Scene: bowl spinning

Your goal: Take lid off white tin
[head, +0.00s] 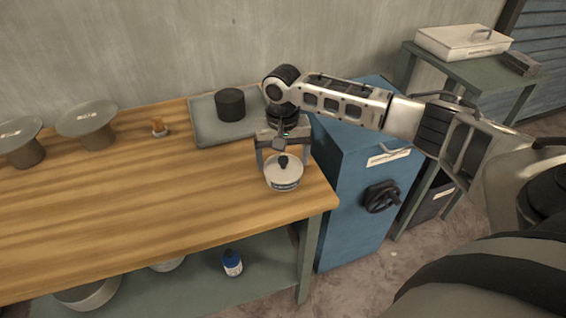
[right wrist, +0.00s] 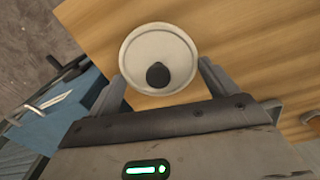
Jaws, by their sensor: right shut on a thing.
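Whether the tin's base touches the bench is hard to tell. My left gripper is out of view.
A grey tray (head: 205,134) with a black cylinder (head: 230,104) lies behind. A blue cabinet (head: 345,195) adjoins the bench's right edge. The bench middle is clear.

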